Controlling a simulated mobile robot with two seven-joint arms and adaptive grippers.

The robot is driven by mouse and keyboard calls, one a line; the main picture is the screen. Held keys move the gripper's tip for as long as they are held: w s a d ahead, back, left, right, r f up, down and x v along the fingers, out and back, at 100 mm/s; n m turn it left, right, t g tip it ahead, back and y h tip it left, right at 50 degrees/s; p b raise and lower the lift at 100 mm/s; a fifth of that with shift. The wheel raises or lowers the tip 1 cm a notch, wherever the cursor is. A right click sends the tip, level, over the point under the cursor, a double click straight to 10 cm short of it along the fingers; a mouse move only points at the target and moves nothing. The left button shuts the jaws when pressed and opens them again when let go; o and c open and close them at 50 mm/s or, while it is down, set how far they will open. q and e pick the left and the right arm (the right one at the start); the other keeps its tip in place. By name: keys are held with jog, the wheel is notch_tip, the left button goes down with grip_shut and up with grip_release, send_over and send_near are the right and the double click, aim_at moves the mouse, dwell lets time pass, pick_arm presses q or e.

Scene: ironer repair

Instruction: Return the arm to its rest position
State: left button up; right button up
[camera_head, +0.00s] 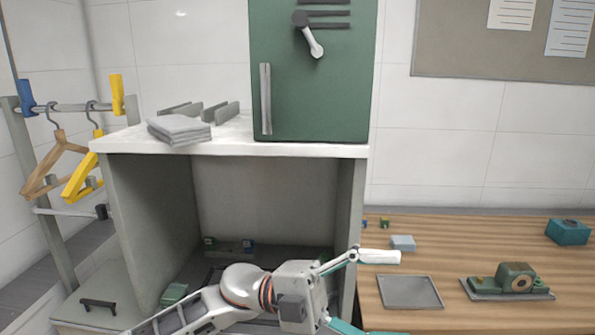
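My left arm comes in from the bottom left. Its gripper (375,294) is at the bottom middle, in front of the open bay of the grey cabinet, with its fingers reaching right over the wooden table. The fingers are spread wide apart and nothing shows between them except the table and part of a grey plate behind. The lower finger is cut off by the bottom edge of the picture. My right gripper is not in view.
A grey cabinet (355,190) with a white top carries folded cloth (180,129) and a green cabinet (320,100). The wooden table (450,245) holds a grey plate (409,291), a green device (515,277) and a teal box (567,232). Hangers (55,165) hang left.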

pick_arm(q)
jog(key=w+a+f+n+t+h, duration=0.1)
jog(key=w+a+f+n+t, duration=0.3)
jog(key=n+t, duration=0.55)
jog(key=w+a+f+n+t+h, duration=0.1)
jog(key=w+a+f+n+t, duration=0.3)
jog(key=n+t, duration=0.5)
jog(key=w+a+f+n+t+y, duration=0.2)
jog(key=a+f+n+t+y, duration=0.15)
jog(key=f+y, duration=0.2)
jog(key=w+a+f+n+t+y, duration=0.1)
jog(key=a+f+n+t+y, duration=0.25)
jog(key=f, duration=0.35)
jog(key=s+a+f+n+g+y, duration=0.2)
jog(key=s+a+f, duration=0.4)
jog(key=f, duration=0.3)
jog(key=s+a+f+n+g+y, duration=0.2)
jog(key=s+a+f+n+y, duration=0.1)
jog(key=f, duration=0.6)
jog(key=s+a+f+n+g+y, duration=0.2)
jog(key=s+a+f+y, duration=0.3)
jog(key=s+a+f, duration=0.3)
jog(key=shift+s+a+f+n+g, duration=0.35)
jog(key=shift+a+f+n, duration=0.1)
jog(key=shift+a+f, duration=0.4)
